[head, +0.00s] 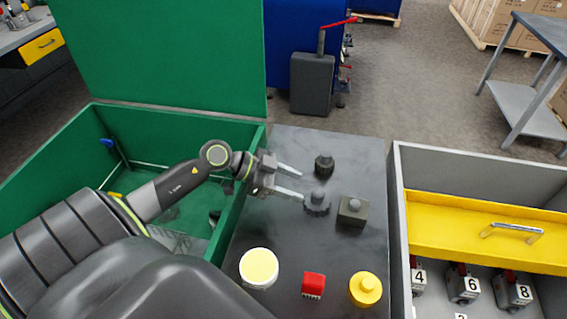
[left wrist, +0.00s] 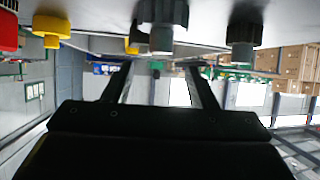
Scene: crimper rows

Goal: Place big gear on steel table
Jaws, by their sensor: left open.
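A dark toothed gear (head: 317,204) with a raised hub sits on the dark grey table top (head: 300,145). I take it to be the big gear. My left gripper (head: 301,184) is open and empty. Its fingers point right, with the nearer fingertip close to the gear; I cannot tell if they touch. A smaller dark ridged piece (head: 324,165) stands just beyond the other finger. In the left wrist view, the picture is upside down and the gripper (left wrist: 158,68) is open, with dark knobbed pieces at the top. My right gripper is not in view.
A dark square block with a knob (head: 352,211) is right of the gear. A pale yellow-topped cylinder (head: 259,268), a red block (head: 313,285) and a yellow knobbed piece (head: 366,289) stand nearer. A green open box (head: 190,118) is left; a grey bin (head: 398,215) is right. A grey metal table (head: 535,120) stands far right.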

